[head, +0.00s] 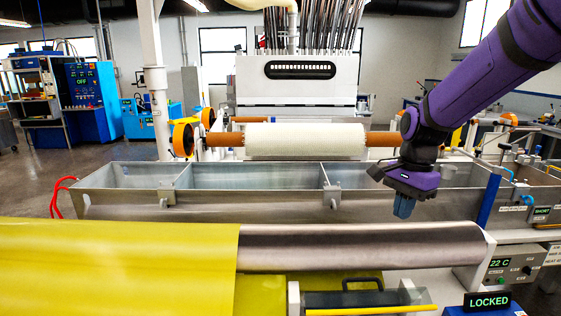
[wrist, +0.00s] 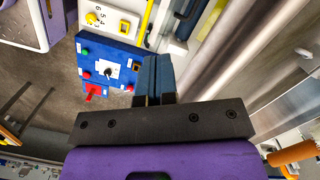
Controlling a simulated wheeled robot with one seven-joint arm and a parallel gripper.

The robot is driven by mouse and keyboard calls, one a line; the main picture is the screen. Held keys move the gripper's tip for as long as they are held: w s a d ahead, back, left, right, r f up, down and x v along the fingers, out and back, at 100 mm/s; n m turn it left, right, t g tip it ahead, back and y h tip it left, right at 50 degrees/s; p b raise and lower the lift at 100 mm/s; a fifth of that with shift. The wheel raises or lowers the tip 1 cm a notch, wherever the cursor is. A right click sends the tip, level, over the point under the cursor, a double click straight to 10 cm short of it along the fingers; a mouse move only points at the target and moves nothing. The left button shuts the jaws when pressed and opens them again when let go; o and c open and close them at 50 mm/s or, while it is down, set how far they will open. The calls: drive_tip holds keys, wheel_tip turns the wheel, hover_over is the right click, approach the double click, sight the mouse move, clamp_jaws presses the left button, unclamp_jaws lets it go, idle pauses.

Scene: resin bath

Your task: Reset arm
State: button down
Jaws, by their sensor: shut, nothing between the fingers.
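My gripper (head: 404,206) hangs from my purple arm at the right of the head view, pointing down, above the front edge of the long metal bath (head: 250,206). It is apart from the steel roller (head: 360,246) in front of it. In the wrist view my gripper (wrist: 154,80) shows its dark fingers together with nothing between them. A blue control box (wrist: 107,68) with coloured buttons and a switch lies beyond the fingers in the wrist view.
Yellow-green sheet (head: 110,265) covers the left of the steel roller. A white roll (head: 305,140) on an orange-brown shaft lies behind the bath. A "LOCKED" display (head: 488,302) and a "22 C" unit (head: 500,264) stand at the lower right. A white post (head: 152,80) rises at the left.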

drive_tip(key=s+d+r+n+t, duration=0.1)
drive_tip(key=s+r+n+t, duration=0.1)
drive_tip(key=s, duration=0.5)
drive_tip(key=s+d+r+n+t, duration=0.1)
drive_tip(key=s+r+n+t, duration=0.1)
drive_tip(key=s+r+n, duration=0.3)
drive_tip(key=s+d+r+n+t+h, duration=0.1)
drive_tip(key=s+d+r+n+t, duration=0.1)
drive_tip(key=s, duration=0.8)
drive_tip(key=r+n, duration=0.1)
drive_tip(key=n, duration=0.1)
drive_tip(key=shift+s+r+n, duration=0.3)
drive_tip(key=shift+s+n, duration=0.1)
